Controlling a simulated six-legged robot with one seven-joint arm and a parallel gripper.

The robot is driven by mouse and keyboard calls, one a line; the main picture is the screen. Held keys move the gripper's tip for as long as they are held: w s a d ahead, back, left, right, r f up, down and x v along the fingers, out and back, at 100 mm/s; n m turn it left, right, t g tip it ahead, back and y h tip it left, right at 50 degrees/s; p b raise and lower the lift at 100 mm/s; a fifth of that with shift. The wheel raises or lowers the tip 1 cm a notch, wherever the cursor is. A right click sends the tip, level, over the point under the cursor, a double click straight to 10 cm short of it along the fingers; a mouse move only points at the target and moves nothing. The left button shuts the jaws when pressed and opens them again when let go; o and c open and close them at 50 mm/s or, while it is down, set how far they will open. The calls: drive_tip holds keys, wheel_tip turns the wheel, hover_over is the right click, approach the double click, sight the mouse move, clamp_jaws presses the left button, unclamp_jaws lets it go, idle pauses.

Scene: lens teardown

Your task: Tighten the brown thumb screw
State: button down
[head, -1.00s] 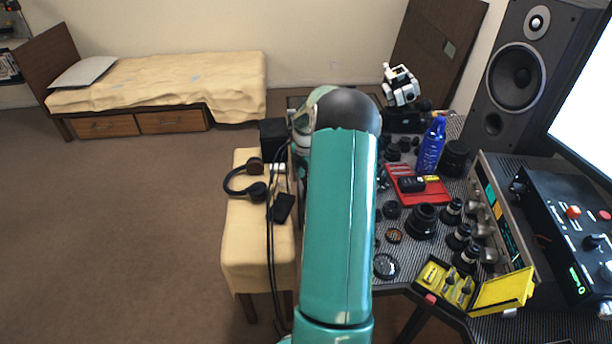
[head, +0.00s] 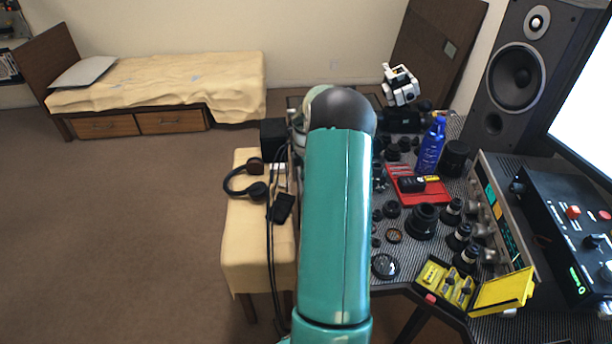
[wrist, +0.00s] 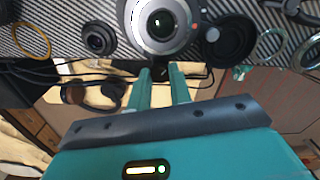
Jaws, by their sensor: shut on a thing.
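In the wrist view my gripper (wrist: 161,74) has its two teal fingers pointing up at the lower edge of a grey ringed lens (wrist: 158,22). The fingers are closed on a small part at the lens's edge, which I take to be the brown thumb screw. The fingertips mostly hide it, and its brown colour cannot be made out. The lens stands on the striped dark worktop (wrist: 60,40). In the head view my own teal arm covers the gripper, the lens and the screw.
Beside the lens in the wrist view are a black round part (wrist: 228,40), a small black lens part (wrist: 98,38) and an orange ring (wrist: 32,40). Dark cables run below the worktop edge. In the head view a yellow case (head: 448,285) and a red mat (head: 432,192) lie right of my arm.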

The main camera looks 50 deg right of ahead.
drive_tip(key=m, duration=1)
drive_tip(key=shift+m, duration=0.3)
idle(0.4)
drive_tip(key=c, duration=1.3)
unclamp_jaws()
drive_tip(key=shift+o, duration=0.2)
drive_tip(key=shift+r, duration=0.1)
wheel_tip(320, 180, up, 14)
drive_tip(key=shift+f, duration=0.2)
